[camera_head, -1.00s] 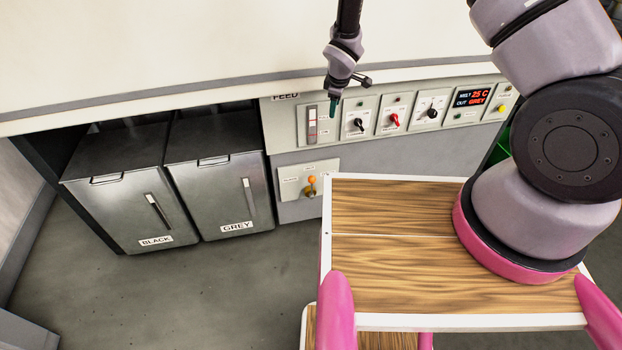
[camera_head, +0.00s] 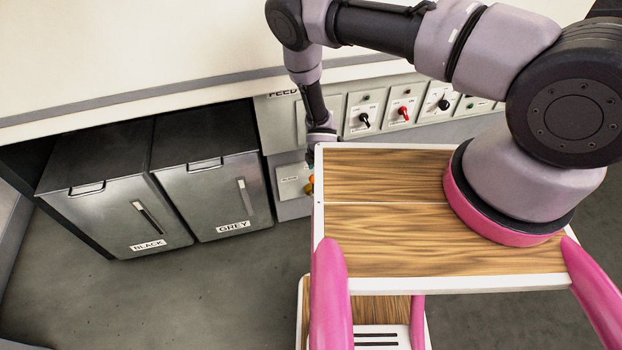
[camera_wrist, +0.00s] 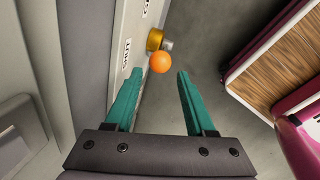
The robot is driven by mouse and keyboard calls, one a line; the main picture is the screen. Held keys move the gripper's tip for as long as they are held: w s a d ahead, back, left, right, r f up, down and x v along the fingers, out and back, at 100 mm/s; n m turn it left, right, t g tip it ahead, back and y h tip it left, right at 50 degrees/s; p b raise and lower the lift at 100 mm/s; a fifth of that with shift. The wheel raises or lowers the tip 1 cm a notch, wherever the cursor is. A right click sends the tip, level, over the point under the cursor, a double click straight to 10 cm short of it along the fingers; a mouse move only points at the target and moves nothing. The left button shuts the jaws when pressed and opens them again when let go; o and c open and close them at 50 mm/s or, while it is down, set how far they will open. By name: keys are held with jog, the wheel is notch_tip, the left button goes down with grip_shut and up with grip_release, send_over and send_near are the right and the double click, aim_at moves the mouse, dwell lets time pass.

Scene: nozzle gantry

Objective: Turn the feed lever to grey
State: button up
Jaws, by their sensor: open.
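The feed lever has an orange ball knob (camera_wrist: 160,63) on a brass hub (camera_wrist: 155,40) set in a pale panel. In the head view the knob (camera_head: 311,180) shows only in part, beside the pale wooden-topped deck's left edge. My gripper (camera_wrist: 159,78) is open, with its two green fingers pointing at the lever. In the wrist view the ball appears just past the fingertips, between their lines. I see no contact. In the head view my wrist hides part of the panel, and the fingertips cannot be made out. A label reading SHUT (camera_wrist: 126,54) lies left of the hub.
A wooden-topped deck with pink posts (camera_head: 400,255) stands close right of the lever. Two metal bins, labelled BLACK (camera_head: 110,205) and GREY (camera_head: 215,185), stand to the left. Above is a row of knobs, including a red one (camera_head: 403,112). Floor is clear in front of the bins.

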aim_at(313, 182)
jog(key=f, duration=0.3)
jog(key=w+f, duration=0.1)
jog(key=f, duration=0.5)
jog(key=shift+w+a+f, duration=0.3)
jog(key=shift+a+f, duration=0.05)
jog(key=shift+a, duration=0.05)
grip_shut()
dwell(0.9)
